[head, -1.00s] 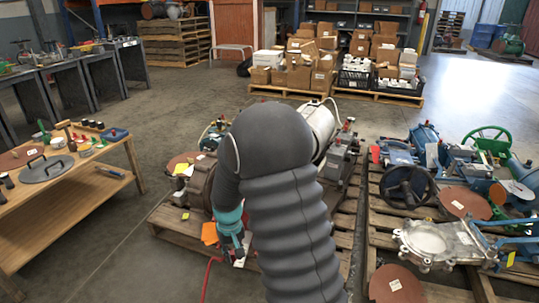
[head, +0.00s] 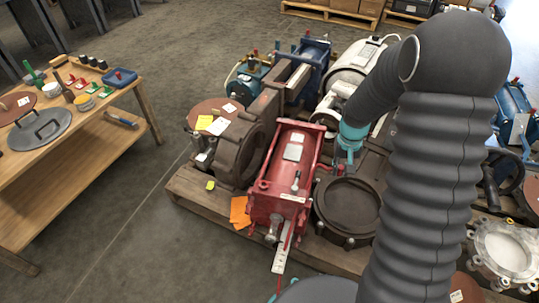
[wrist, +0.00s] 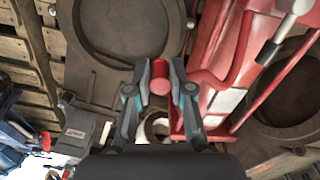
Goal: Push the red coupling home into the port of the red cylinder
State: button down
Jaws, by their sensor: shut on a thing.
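The red cylinder (head: 291,170) lies on the pallet in the middle of the head view, between a brown round housing and a dark ring-shaped flange. In the wrist view its red body (wrist: 232,60) fills the right side. My gripper (head: 343,162) is just right of the cylinder, above the dark flange. In the wrist view my gripper (wrist: 160,76) is shut on the red coupling (wrist: 160,77), whose round end shows between the fingertips. The coupling appears apart from the cylinder. I cannot make out the port in either view.
The dark flange (head: 348,206) lies under my gripper. The brown housing (head: 240,150) and orange cards (head: 240,212) are left of the cylinder. A white motor (head: 352,66) stands behind. A wooden bench (head: 75,160) is at left, with clear floor between.

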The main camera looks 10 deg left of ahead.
jog(key=shift+d, duration=0.2)
jog(key=a+r+n+b, duration=0.25)
jog(key=a+n, duration=0.25)
jog(key=a, duration=0.6)
jog(key=n+b, duration=0.3)
jog(key=n, duration=0.3)
send_near(265, 187)
jog(key=shift+w+d, duration=0.2)
jog(key=shift+w, duration=0.5)
jog(key=shift+s+a+r+n, duration=0.15)
jog(key=shift+s+a+n, duration=0.1)
jog(key=shift+a+n, duration=0.15)
jog(key=shift+f+b, duration=2.15)
jog(key=shift+f, duration=0.8)
jog(key=shift+d+p, duration=0.1)
jog(key=shift+p, duration=0.3)
jog(key=shift+f+b, duration=0.35)
jog(key=shift+f, duration=0.15)
